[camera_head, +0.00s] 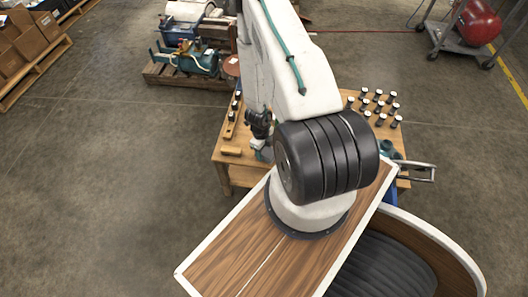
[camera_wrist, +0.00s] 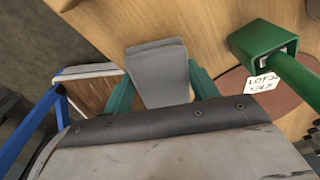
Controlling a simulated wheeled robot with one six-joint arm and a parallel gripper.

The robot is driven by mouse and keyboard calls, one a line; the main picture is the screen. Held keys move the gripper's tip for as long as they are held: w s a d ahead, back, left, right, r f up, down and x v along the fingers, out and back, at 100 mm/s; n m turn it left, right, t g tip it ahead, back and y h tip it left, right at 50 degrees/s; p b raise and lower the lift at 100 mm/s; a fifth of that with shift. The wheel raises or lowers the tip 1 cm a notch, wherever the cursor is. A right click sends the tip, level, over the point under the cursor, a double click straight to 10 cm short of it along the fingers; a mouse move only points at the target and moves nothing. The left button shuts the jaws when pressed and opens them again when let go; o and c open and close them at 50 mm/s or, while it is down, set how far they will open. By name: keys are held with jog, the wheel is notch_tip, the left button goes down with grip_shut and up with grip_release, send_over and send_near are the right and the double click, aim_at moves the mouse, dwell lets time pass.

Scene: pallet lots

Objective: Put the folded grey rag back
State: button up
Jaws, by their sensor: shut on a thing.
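The folded grey rag (camera_wrist: 158,68) shows in the middle of the wrist view, over a light wooden table top. My gripper (camera_wrist: 160,88) has its teal fingers on either side of the rag and is shut on it. The lower end of the rag is hidden behind my wrist. I cannot tell whether the rag touches the wood. In the head view my arm hides most of the gripper, and the rag cannot be made out.
A green tool (camera_wrist: 262,45) with a lot tag (camera_wrist: 262,83) lies close on the right, over a brown round patch (camera_wrist: 285,105). In the head view, several dark pegs with white tops (camera_head: 378,105) stand on the table (camera_head: 225,152).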

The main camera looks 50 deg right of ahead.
jog(key=shift+f, duration=0.75)
jog(key=shift+f, duration=0.2)
jog(key=o, duration=0.9)
jog(key=shift+o, duration=0.2)
jog(key=shift+r, duration=0.15)
